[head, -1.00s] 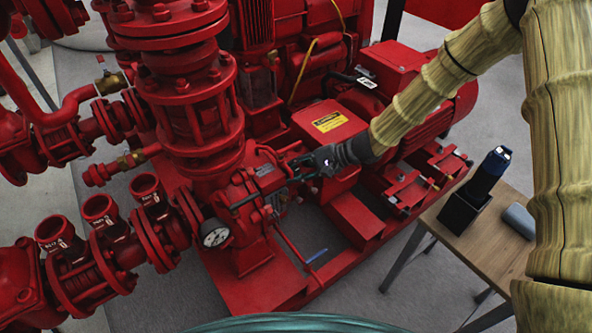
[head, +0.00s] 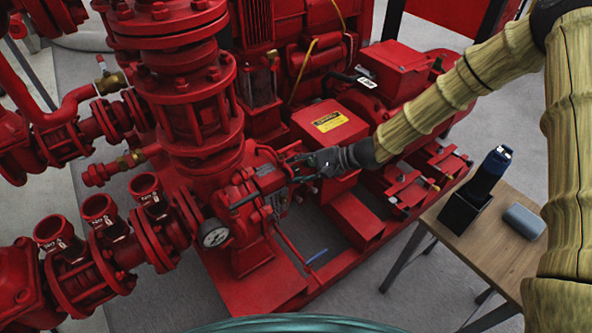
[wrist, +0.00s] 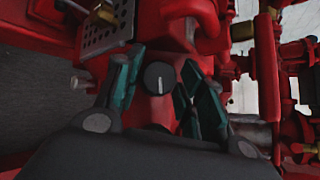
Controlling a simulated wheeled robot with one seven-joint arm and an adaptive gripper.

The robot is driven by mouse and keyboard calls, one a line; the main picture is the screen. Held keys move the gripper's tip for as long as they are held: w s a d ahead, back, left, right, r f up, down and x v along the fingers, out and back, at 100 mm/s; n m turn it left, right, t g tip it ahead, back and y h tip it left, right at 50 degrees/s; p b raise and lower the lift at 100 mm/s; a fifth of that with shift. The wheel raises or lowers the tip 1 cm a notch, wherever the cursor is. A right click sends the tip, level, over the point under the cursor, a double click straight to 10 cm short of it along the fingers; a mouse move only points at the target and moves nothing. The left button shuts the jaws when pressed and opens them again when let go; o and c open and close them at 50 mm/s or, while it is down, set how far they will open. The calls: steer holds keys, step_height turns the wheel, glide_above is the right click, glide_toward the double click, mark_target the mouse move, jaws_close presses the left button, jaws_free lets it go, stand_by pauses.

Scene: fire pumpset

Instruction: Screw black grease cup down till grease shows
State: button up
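The black grease cup (wrist: 158,77) shows in the wrist view as a round black cap with a white line pointing up and down the picture. It sits on a red housing. My gripper (wrist: 160,80) has its two teal fingers on either side of the cup, with visible gaps between them and the cap, so it is open. In the head view my gripper (head: 296,167) is at the red pump housing (head: 262,180), to the right of the large vertical pipe. I cannot make out the cup there. No grease can be seen.
A pressure gauge (head: 214,234) is on the pump's left side. A red box with a yellow label (head: 328,121) stands just behind my gripper. A wooden table (head: 508,262) at the right holds a dark blue tool in a black holder (head: 463,212) and a grey object (head: 524,221).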

steer(key=shift+o, duration=0.2)
steer(key=v, duration=1.2)
steer(key=s+d+f+n+g+h+p, duration=0.1)
steer(key=s+d+f+n+h+p, duration=0.45)
steer(key=n, duration=0.65)
steer(key=w+a+r+n+t+p, duration=0.2)
steer(key=a+r+n+t+p, duration=0.5)
steer(key=n, duration=1.4)
steer(key=w+a+f, duration=0.1)
steer(key=a+f, duration=0.1)
steer(key=a, duration=0.1)
steer(key=w+a+f+g, duration=0.1)
steer(key=w+a+f, duration=0.1)
steer(key=a, duration=0.1)
steer(key=w+a+f+g+b, duration=0.1)
steer(key=a+f, duration=0.1)
steer(key=a, duration=0.1)
steer(key=shift+w+f, duration=0.25)
steer(key=shift+w, duration=0.05)
